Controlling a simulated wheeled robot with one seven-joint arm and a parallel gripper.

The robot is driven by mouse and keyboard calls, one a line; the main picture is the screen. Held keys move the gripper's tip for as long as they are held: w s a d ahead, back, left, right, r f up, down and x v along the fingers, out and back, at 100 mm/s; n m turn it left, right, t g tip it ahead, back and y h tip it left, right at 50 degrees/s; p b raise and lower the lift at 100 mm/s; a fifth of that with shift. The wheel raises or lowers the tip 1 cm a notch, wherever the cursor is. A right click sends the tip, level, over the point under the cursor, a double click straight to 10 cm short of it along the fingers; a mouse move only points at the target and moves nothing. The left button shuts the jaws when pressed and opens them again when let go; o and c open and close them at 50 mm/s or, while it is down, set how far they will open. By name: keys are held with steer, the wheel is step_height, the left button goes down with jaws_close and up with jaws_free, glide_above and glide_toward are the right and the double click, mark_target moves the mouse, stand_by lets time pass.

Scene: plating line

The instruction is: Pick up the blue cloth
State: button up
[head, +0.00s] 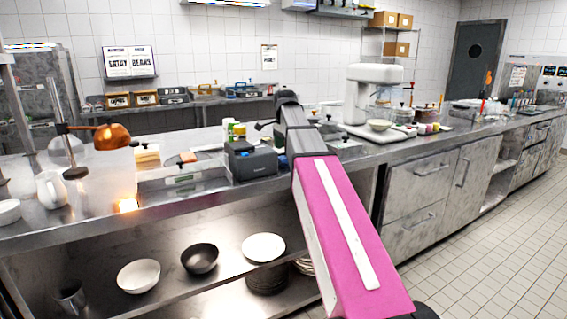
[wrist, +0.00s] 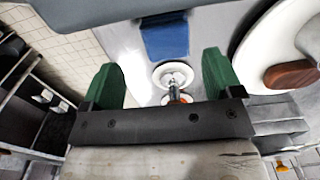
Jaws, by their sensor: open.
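The blue cloth (wrist: 165,38) shows in the wrist view at the top middle, lying flat on a pale grey surface, with its upper edge cut by a dark grey shape. My gripper (wrist: 160,78) has two green fingers spread wide apart, with nothing held between them. The cloth appears beyond the fingertips, roughly centred between them and apart from both. In the head view I cannot make out the cloth, and my pink and grey arm hides part of the counter; the fingers cannot be seen there.
A small white round dish (wrist: 173,72) shows between the fingers. A large white round object (wrist: 262,45) with a brown part stands at right in the wrist view.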

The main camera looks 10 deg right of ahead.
mark_target(284, 158)
steer(key=shift+w+a+f, duration=0.1)
steer(key=shift+w+f, duration=0.1)
steer(key=shift+f, duration=1.2)
steer(key=shift+w+a+f, duration=0.1)
steer(key=shift+w+f, duration=0.05)
steer(key=shift+f, duration=1.2)
steer(key=c, duration=1)
